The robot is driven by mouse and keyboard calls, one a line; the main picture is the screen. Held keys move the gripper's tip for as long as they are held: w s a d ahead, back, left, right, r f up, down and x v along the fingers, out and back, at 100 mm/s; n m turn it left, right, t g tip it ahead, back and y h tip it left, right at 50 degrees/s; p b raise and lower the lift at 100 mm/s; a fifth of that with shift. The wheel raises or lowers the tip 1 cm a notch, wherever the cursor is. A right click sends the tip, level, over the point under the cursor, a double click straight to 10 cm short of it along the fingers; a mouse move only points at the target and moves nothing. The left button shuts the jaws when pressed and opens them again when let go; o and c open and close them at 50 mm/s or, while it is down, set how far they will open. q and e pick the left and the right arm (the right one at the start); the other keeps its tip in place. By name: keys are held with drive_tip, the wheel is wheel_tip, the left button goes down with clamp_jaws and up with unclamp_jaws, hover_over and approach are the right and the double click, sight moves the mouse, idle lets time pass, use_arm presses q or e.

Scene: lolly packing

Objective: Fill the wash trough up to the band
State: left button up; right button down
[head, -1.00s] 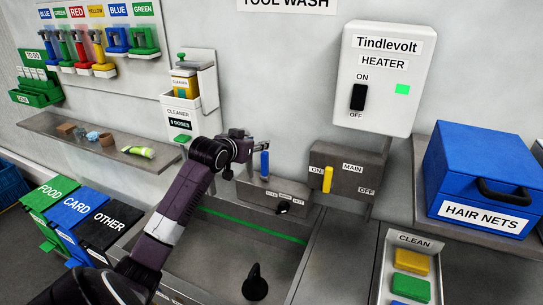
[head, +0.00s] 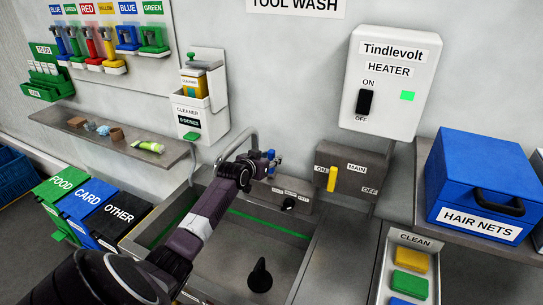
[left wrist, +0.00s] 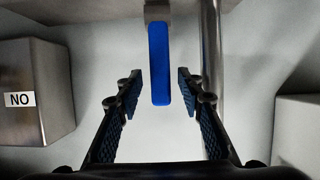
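The wash trough (head: 313,237) is grey metal, with a green band (head: 270,225) along its inner wall. I cannot make out water in it. A black plug-like piece (head: 260,277) stands on its floor. A curved metal tap spout (head: 238,139) rises behind. My left gripper (head: 268,158) is at the blue tap lever (head: 271,154). In the left wrist view, the blue lever (left wrist: 159,65) hangs between the open fingers of the gripper (left wrist: 160,88), with gaps on both sides. A black knob (head: 288,203) sits on the trough's back ledge. My right gripper is out of view.
The yellow MAIN lever (head: 331,178) is at the ON side. The heater (head: 389,80) shows a green light. A cleaner dispenser (head: 200,105) hangs left of the spout. Bins (head: 75,200) stand left of the trough; a CLEAN tray (head: 410,240) and hair nets box (head: 484,185) are right.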

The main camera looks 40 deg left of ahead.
use_arm(q)
drive_tip(key=shift+w+a+f, duration=0.2)
drive_tip(key=shift+w, duration=0.35)
drive_tip(key=shift+c, duration=0.5)
clamp_jaws()
